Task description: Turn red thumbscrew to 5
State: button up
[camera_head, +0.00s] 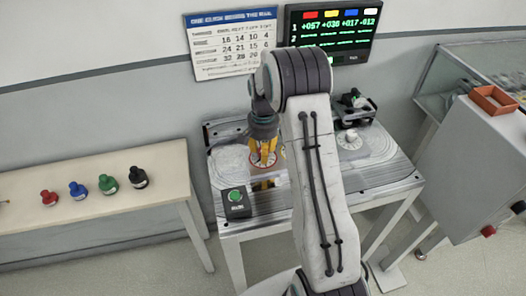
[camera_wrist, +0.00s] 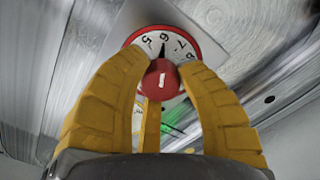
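The red thumbscrew (camera_wrist: 160,79) sits at the centre of a white dial (camera_wrist: 181,47) with a red rim in the wrist view. The numbers 5, 6, 7 and 8 show, and a black pointer stands close to the 6. The yellow fingers of my gripper (camera_wrist: 161,76) come in on both sides of the thumbscrew and appear to touch it. Another finger shows below it. In the head view my gripper (camera_head: 263,158) points down over the left part of the worktable, and it hides the thumbscrew.
A box with a green button (camera_head: 236,198) stands at the worktable's (camera_head: 382,172) front left. A fixture with a white dial (camera_head: 350,140) is right of my arm. Red, blue, green and black knobs (camera_head: 108,184) stand on the left bench. A chart (camera_head: 232,45) and a lit display (camera_head: 340,30) are behind.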

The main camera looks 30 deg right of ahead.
grip_shut()
jog(key=shift+s+f+n+b, duration=0.1)
jog(key=shift+n+b, duration=0.35)
jog(key=shift+n, duration=0.65)
jog(key=shift+n+b, duration=0.45)
jog(key=shift+n, duration=1.25)
jog(key=shift+s, duration=0.1)
jog(key=o, duration=0.7)
grip_release()
jog(key=shift+o, duration=0.2)
